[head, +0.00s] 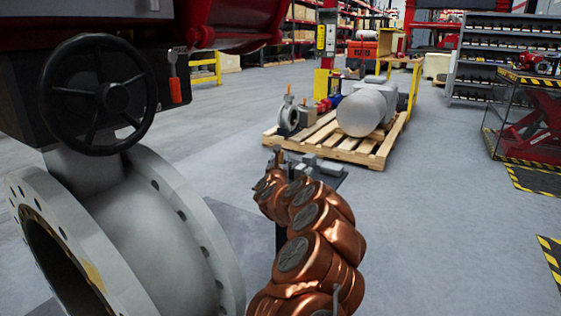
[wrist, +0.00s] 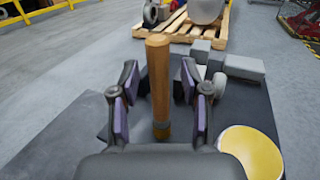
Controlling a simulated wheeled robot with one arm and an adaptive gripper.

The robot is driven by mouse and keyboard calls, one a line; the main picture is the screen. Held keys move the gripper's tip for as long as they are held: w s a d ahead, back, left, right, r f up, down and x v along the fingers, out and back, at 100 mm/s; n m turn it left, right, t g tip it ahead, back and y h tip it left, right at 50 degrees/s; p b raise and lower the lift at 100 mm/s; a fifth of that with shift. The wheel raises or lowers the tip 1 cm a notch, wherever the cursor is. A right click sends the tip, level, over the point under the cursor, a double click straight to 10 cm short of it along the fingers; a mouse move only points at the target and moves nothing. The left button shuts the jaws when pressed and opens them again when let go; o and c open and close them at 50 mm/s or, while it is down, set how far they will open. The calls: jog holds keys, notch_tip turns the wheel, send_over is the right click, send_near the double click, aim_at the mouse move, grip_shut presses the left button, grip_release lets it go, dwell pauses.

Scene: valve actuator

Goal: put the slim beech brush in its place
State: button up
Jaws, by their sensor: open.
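In the wrist view a slim wooden handle (wrist: 158,62), light brown and upright, stands between the two fingers of my gripper (wrist: 158,92). It looks like the beech brush. Its lower end has a darker band, and the part below is hidden by the gripper body. The fingers are open, with a gap on each side of the handle. In the head view my copper-coloured arm covers the gripper, and I cannot make out the brush there. The brush's place cannot be told from these frames.
Grey blocks (wrist: 232,64) lie beyond the gripper on a dark surface (wrist: 62,135). A round yellow-faced object (wrist: 252,152) is close at right. A large grey valve (head: 160,230) with a black handwheel (head: 100,95) stands left. A pallet (head: 375,152) bears machinery behind.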

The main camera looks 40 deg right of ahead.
jog(key=p+v, duration=0.1)
jog(key=v, duration=1)
jog(key=shift+a, duration=0.2)
jog(key=shift+s, duration=0.15)
jog(key=shift+s, duration=0.1)
dwell(0.6)
